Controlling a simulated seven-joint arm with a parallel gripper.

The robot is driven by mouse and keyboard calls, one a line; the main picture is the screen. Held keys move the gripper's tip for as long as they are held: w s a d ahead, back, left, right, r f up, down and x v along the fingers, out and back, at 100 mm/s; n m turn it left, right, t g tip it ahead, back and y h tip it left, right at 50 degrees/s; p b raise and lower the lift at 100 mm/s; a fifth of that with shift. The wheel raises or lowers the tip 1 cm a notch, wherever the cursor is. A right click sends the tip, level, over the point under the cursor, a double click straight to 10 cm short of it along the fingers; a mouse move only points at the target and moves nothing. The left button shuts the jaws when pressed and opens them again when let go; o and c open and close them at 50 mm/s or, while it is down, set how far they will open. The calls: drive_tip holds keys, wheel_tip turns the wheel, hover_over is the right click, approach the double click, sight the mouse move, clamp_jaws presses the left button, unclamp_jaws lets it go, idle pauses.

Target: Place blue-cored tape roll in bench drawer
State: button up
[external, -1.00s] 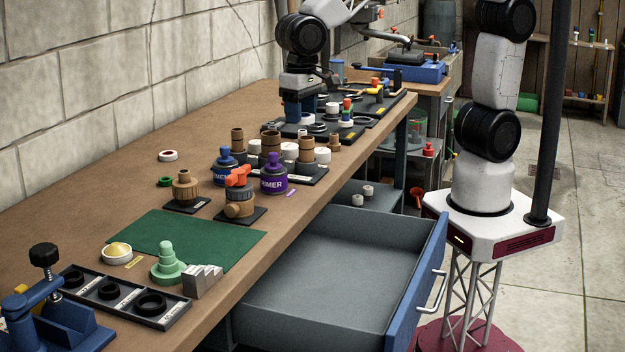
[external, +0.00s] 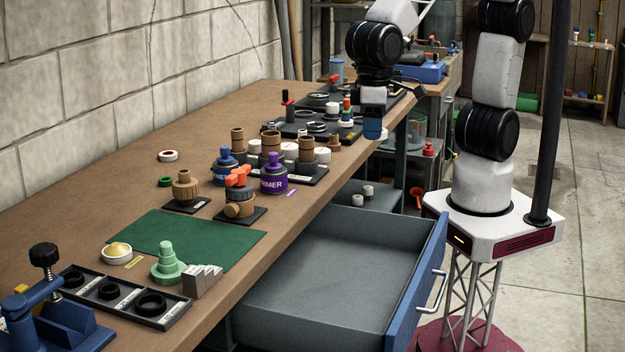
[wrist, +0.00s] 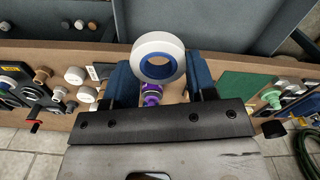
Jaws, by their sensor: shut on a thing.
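The blue-cored tape roll (wrist: 159,42) is a white ring with a blue inner core. In the wrist view it sits between the two blue fingers of my gripper (wrist: 161,72), which is shut on it. The bench drawer (external: 325,280) is pulled open at the near right, below the bench top. Its grey inside looks empty, and its blue front has a metal handle. My gripper is beyond and above the drawer.
The bench top (external: 90,225) holds fittings, a purple-capped can (external: 273,176), a blue-capped can (external: 224,168) and a green mat (external: 200,238). A red-cored roll (external: 168,155) and a green ring (external: 165,181) lie near the wall. The space above the drawer is clear.

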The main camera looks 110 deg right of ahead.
drive_tip(key=s+f, duration=0.1)
hover_over(372, 266)
wheel_tip(372, 266, down, 19)
drive_tip(key=shift+d+f, duration=0.1)
drive_tip(key=shift+f, duration=0.6)
drive_tip(key=shift+f, duration=0.1)
drive_tip(key=shift+f, duration=2.75)
drive_tip(key=shift+f, duration=0.1)
drive_tip(key=shift+f, duration=2)
drive_tip(key=shift+f, duration=0.15)
